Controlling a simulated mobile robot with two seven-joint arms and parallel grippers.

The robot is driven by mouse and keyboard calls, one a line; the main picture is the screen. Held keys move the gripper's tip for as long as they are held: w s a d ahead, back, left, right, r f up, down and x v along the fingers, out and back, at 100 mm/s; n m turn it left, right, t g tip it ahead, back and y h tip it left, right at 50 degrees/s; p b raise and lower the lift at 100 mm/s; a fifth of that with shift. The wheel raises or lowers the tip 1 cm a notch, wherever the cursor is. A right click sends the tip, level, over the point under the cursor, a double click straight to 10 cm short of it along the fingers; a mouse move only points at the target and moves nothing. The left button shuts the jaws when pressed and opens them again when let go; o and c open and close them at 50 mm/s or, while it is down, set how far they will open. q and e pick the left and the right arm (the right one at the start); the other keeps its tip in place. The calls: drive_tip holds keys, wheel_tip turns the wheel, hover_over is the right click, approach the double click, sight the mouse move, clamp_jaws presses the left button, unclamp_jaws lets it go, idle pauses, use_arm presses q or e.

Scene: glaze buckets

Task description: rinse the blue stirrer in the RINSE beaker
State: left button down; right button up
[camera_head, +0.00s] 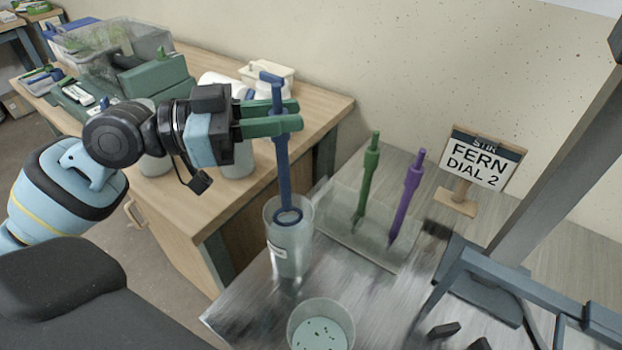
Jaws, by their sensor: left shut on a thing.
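My left gripper (292,118) is shut on the upper part of the blue stirrer (284,170), which hangs nearly upright. The stirrer's ring-shaped lower end shows at the mouth of a clear beaker (291,258). I cannot tell how far the ring is inside it. The beaker has a small white label that is too small to read, so the word RINSE cannot be confirmed. My right gripper is not in view.
A green stirrer (368,176) and a purple stirrer (407,192) stand in a clear holder (345,235). A speckled glaze bucket (320,329) is at the front. A sign (484,160) reads STIR FERN DIAL 2. A grey metal frame (478,278) stands right.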

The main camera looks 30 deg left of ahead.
use_arm(q)
drive_tip(key=shift+w+r+p, duration=0.2)
drive_tip(key=shift+r+p, duration=0.2)
drive_tip(key=shift+r, duration=0.1)
drive_tip(key=shift+w+r+p, duration=0.2)
drive_tip(key=shift+r+p, duration=0.15)
drive_tip(key=shift+r, duration=0.15)
drive_tip(key=shift+w+r+p, duration=0.3)
drive_tip(key=shift+r+p, duration=0.2)
drive_tip(key=shift+r, duration=0.05)
drive_tip(key=shift+w+r+p, duration=0.3)
drive_tip(key=shift+r+p, duration=0.2)
drive_tip(key=shift+r, duration=0.05)
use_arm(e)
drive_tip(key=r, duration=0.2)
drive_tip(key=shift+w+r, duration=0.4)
use_arm(q)
drive_tip(key=shift+s, duration=0.1)
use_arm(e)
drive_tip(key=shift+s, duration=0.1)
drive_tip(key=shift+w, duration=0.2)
use_arm(q)
drive_tip(key=shift+r, duration=0.1)
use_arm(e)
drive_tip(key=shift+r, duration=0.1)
